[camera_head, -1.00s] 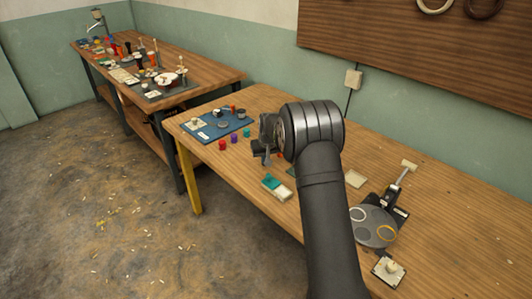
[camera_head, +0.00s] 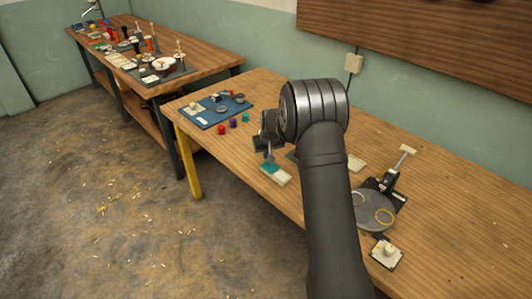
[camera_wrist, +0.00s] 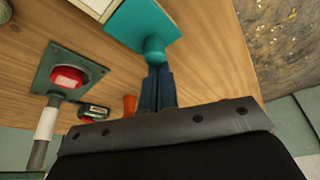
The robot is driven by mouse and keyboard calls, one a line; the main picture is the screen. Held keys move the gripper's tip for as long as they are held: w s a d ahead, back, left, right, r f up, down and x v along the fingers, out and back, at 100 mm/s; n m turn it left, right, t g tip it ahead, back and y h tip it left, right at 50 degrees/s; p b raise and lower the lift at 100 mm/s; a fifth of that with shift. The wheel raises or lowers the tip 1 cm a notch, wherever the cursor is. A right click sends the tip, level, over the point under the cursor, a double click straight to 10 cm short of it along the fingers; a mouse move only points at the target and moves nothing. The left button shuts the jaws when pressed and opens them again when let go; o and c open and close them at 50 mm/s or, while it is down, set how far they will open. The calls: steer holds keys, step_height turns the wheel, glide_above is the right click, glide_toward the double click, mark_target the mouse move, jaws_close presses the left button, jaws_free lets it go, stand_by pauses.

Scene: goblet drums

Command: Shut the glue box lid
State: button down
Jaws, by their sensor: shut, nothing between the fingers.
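The glue box shows in the head view as a small cream box (camera_head: 282,177) with a teal lid (camera_head: 269,168), near the front edge of the table. In the wrist view the teal lid (camera_wrist: 140,22) has a round teal knob, and the cream box (camera_wrist: 95,6) shows beside it at the top edge. The lid covers only part of the box's length in the head view. My gripper (camera_head: 268,158) is shut and empty. In the wrist view its fingertips (camera_wrist: 155,70) are right at the knob; I cannot tell whether they touch it.
A red button on a green plate (camera_wrist: 68,77) lies left of the fingers in the wrist view. A blue mat (camera_head: 213,111) with small parts and several coloured pegs are at the table's far left. A grey round plate (camera_head: 374,211) stands at right.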

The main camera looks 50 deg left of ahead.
mark_target(278, 168)
steer(key=d, duration=0.6)
steer(key=shift+d, duration=0.45)
steer(key=shift+f, duration=0.1)
steer(key=a, duration=0.1)
steer(key=w+a, duration=0.2)
steer(key=a, duration=0.1)
steer(key=v, duration=1)
steer(key=shift+r, duration=0.3)
